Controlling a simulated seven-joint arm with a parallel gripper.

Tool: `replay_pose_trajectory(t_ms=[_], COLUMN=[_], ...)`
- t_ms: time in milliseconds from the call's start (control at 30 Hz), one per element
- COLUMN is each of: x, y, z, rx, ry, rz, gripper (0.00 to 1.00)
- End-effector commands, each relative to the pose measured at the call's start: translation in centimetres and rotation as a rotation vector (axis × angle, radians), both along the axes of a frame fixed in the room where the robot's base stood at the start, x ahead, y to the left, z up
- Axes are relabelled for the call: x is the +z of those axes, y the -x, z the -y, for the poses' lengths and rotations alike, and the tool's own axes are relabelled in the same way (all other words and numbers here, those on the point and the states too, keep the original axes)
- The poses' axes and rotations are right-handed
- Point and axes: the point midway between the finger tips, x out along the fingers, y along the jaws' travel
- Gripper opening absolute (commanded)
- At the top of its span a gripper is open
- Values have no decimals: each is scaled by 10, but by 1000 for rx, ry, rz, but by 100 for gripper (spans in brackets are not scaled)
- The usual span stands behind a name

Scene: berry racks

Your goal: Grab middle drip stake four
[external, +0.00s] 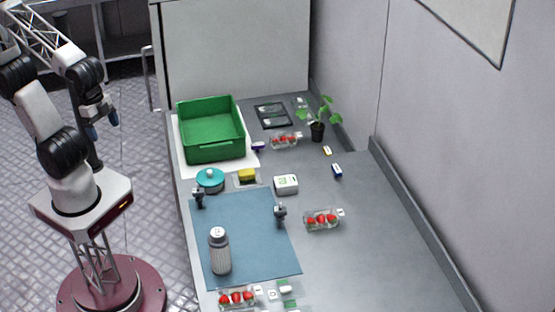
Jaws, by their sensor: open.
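My gripper (100,125) hangs at the left of the external view, above the floor and away from the table. Its blue-tipped fingers are apart and nothing shows between them. I cannot make out which thing is drip stake four; no number is readable. Two small dark upright items stand at the blue mat: one dark item (199,198) at its far left corner, the other dark item (280,213) near its right edge. Whether either is a drip stake is too small to tell.
The blue mat (245,245) bears a grey bottle (220,252). A green crate (212,151), a teal pot (210,181), a yellow sponge-like block (247,176), a potted plant (318,131) and clear boxes of red berries (321,219) share the grey table. The table's right front is clear.

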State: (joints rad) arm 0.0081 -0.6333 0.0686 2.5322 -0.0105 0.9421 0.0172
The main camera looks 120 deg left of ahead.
Motion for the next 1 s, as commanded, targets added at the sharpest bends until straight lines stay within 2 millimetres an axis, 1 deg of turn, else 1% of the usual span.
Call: replay_pose_trajectory(t_ms=[133, 167, 300, 333, 367, 633, 767, 867, 967, 1000], x=[0, 0, 0, 0, 0, 0, -2, -6, -12, -14], y=[0, 0, 0, 0, 0, -1, -6, -18, -36, -45], z=[0, 0, 0, 0, 0, 0, 3, 7, 14, 18], rx=[0, 0, 0, 0, 0, 0, -2, -5, -4, -3], ry=[0, 0, 0, 0, 0, 1, 12, 32, 64, 80], rz=[0, 0, 0, 0, 0, 1, 14, 41, 88, 111], gripper=[87, 85, 64, 59, 57, 57, 57, 57, 57, 57])
